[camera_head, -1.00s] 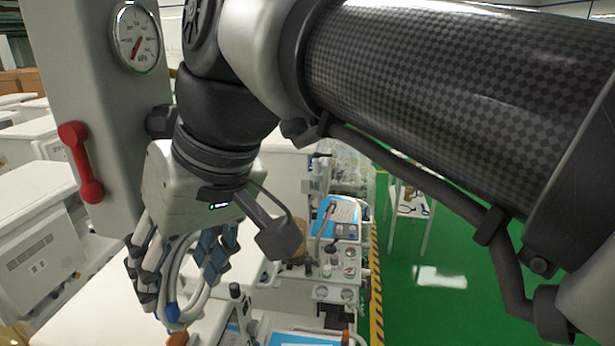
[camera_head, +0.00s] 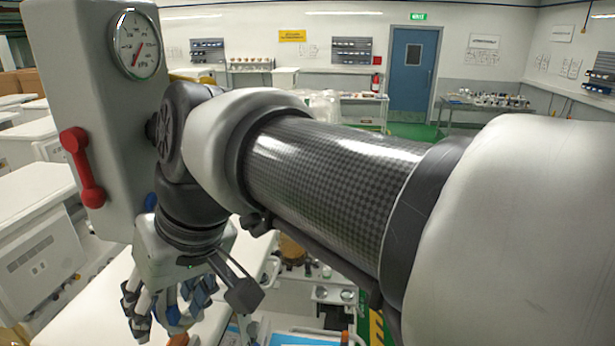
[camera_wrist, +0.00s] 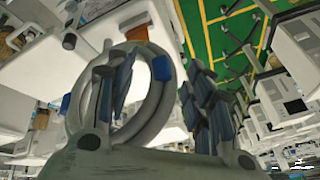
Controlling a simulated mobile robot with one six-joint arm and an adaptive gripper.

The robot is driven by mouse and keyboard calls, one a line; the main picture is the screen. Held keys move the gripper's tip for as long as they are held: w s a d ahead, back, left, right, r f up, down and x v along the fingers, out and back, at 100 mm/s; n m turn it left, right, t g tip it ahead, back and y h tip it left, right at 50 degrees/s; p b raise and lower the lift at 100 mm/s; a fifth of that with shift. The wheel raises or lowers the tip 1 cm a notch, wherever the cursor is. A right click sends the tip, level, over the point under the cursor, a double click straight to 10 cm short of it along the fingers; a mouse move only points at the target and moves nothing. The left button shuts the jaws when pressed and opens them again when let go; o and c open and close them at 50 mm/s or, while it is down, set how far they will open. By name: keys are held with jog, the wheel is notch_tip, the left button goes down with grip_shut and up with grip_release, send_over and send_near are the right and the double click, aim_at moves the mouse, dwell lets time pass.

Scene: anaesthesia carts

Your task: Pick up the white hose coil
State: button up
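The white hose coil is a ring of pale tubing with blue bands. In the wrist view the coil (camera_wrist: 168,95) fills the area left of centre. My gripper (camera_wrist: 160,62) is open, with a clear gap between its fingers. There the left finger overlaps the inside of the ring, and the right finger shows just outside its right side. In the head view my gripper (camera_head: 169,318) points down at the lower left. The fingers hide most of the coil there. I cannot tell whether they touch the tubing.
An orange item (camera_head: 178,339) is close to the coil. A white cart (camera_head: 45,250) stands at the left. Equipment with dials (camera_head: 333,294) lies right of my gripper. Green floor (camera_wrist: 205,30) shows beyond in the wrist view.

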grip_shut()
dwell(0.4)
